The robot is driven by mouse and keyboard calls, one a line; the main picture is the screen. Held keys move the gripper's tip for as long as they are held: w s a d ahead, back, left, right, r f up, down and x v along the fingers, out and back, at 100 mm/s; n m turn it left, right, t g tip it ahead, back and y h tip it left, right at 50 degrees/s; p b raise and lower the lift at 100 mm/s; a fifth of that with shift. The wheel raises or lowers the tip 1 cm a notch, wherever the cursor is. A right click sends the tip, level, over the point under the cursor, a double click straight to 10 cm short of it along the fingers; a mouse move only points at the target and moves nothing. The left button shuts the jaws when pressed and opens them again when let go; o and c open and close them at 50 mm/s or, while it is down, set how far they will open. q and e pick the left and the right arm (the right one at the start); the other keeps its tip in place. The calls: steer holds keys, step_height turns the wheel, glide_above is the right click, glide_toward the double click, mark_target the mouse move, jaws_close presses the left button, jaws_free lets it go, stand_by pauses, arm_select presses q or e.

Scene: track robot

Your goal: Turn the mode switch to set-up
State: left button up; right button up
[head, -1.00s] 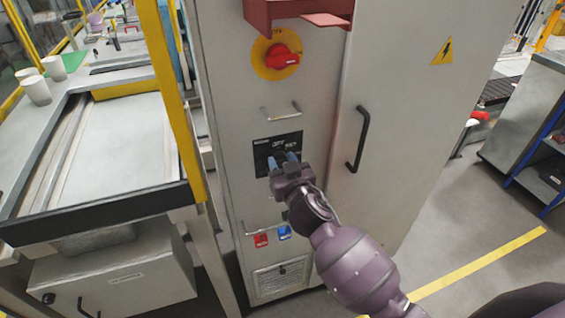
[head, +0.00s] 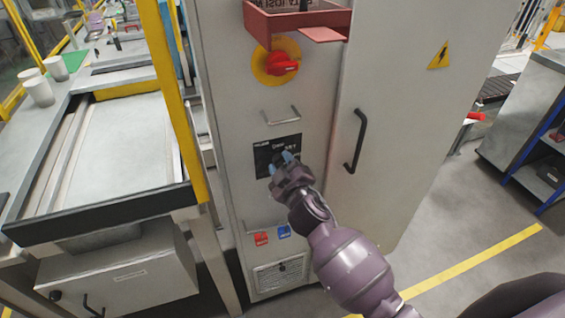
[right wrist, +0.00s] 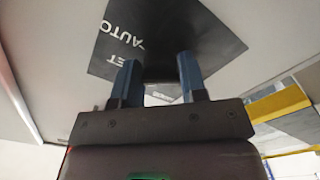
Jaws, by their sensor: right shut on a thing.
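The mode switch's black panel (head: 262,154) is on the front of the grey cabinet. It also shows in the right wrist view (right wrist: 213,32), standing at a slant, with AUTO and part of another word ending in ET legible. My right gripper (head: 280,162) is at this panel, its blue fingertips facing it. In the right wrist view, the two blue fingers (right wrist: 159,78) stand either side of the dark switch knob, shut on it. The knob is dark against the dark panel, and its pointing direction cannot be made out. My left gripper is out of view.
A red switch on a yellow disc (head: 282,65) and a red tray (head: 300,22) are above the panel. A metal handle (head: 281,117) is just above it. A black door handle (head: 357,140) is to the right. Red and blue padlock-like items (head: 284,231) hang below.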

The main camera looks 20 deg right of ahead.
steer(key=shift+n, duration=0.6)
steer(key=o, duration=0.8)
steer(key=shift+o, duration=0.2)
steer(key=s, duration=1)
steer(key=shift+s+d+b, duration=0.15)
steer(key=shift+s+b, duration=0.25)
